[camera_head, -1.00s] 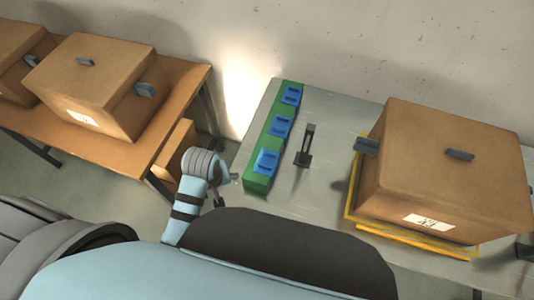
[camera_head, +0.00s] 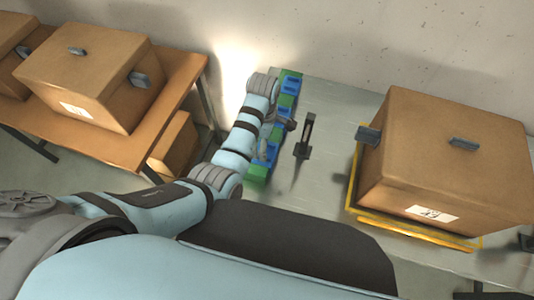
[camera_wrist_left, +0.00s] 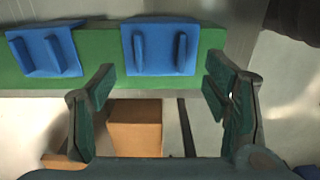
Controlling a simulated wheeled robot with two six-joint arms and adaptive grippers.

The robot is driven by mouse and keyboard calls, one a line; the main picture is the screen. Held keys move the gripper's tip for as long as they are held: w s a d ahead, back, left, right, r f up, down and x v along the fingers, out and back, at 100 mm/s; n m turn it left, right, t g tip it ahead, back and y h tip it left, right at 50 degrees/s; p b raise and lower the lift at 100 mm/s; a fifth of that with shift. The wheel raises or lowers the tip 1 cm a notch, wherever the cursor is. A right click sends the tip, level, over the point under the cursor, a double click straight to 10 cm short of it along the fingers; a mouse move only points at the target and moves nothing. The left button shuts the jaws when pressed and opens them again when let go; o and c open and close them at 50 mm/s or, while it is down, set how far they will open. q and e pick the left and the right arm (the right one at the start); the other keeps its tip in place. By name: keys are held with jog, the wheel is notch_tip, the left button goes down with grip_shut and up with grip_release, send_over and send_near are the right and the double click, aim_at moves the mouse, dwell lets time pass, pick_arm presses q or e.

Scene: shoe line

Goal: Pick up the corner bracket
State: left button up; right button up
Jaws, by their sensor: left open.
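Blue corner brackets, each a plate with two upright ribs, sit in a row on a green strip (camera_head: 258,174). In the head view one bracket (camera_head: 291,85) shows at the far end, and my left arm partly covers the others. In the left wrist view one bracket (camera_wrist_left: 160,47) sits at the upper middle and another bracket (camera_wrist_left: 45,52) to its left. My left gripper (camera_wrist_left: 160,86) is open and empty, its fingers spread to either side of the middle bracket and below it in the picture. Contact is not visible. My right gripper is not in view.
A dark upright holder (camera_head: 304,137) stands on the grey table (camera_head: 333,112) right of the strip. A large cardboard box (camera_head: 450,160) sits in a yellow frame (camera_head: 352,190) farther right. More boxes (camera_head: 88,72) stand on an orange table at left.

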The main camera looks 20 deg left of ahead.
pick_arm(q)
notch_tip(320, 180, down, 4)
jog(key=shift+f+b, duration=0.1)
jog(key=shift+b, duration=0.25)
jog(key=c, duration=1.2)
